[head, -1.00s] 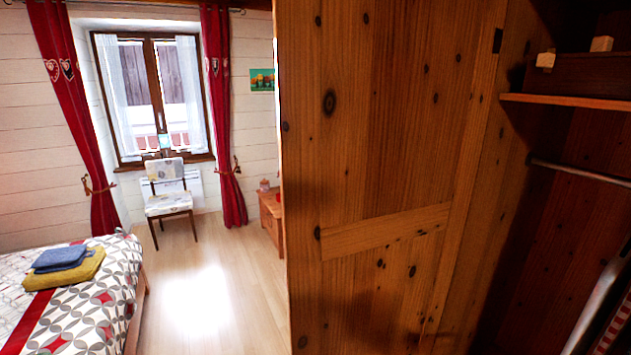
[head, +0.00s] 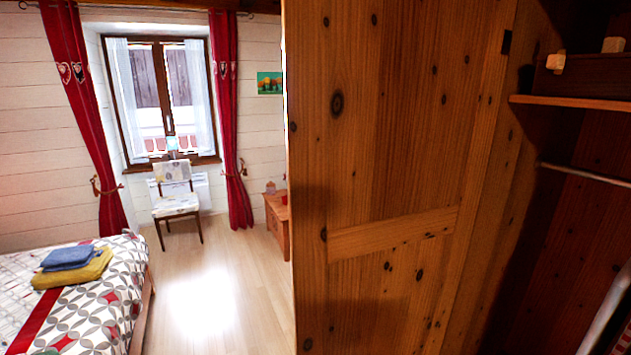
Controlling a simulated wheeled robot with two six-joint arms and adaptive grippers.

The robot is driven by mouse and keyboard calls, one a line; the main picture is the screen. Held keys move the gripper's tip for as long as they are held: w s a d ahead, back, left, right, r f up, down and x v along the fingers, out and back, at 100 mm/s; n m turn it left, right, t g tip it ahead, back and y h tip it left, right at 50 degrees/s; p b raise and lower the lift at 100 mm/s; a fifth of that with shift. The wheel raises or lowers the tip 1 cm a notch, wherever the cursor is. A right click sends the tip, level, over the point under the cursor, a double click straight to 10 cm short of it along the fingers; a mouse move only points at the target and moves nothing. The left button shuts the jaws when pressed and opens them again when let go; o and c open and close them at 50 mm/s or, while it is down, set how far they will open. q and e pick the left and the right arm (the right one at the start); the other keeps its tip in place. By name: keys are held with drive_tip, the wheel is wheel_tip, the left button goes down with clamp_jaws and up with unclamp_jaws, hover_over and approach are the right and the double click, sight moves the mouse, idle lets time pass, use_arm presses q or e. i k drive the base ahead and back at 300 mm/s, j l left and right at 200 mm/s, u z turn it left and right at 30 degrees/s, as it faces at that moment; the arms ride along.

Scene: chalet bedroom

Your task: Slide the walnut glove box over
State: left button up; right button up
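A dark brown wooden box (head: 585,84), which looks like the walnut glove box, sits on the wardrobe's upper shelf (head: 575,104) at the top right of the head view. Its right end runs out of the picture. A small pale block (head: 555,63) shows at its left top, and another pale block (head: 613,45) shows above it towards the right. I cannot tell whether the blocks rest on the box or behind it. Neither of my grippers is in view.
An open wooden wardrobe door (head: 400,180) fills the middle. A metal hanging rail (head: 585,174) runs below the shelf. At left are a bed (head: 95,310) with folded blue and yellow cloths (head: 72,265), a chair (head: 175,203) by the window and clear floor (head: 210,290).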

sight(602, 79)
drive_tip(key=z, duration=1.45)
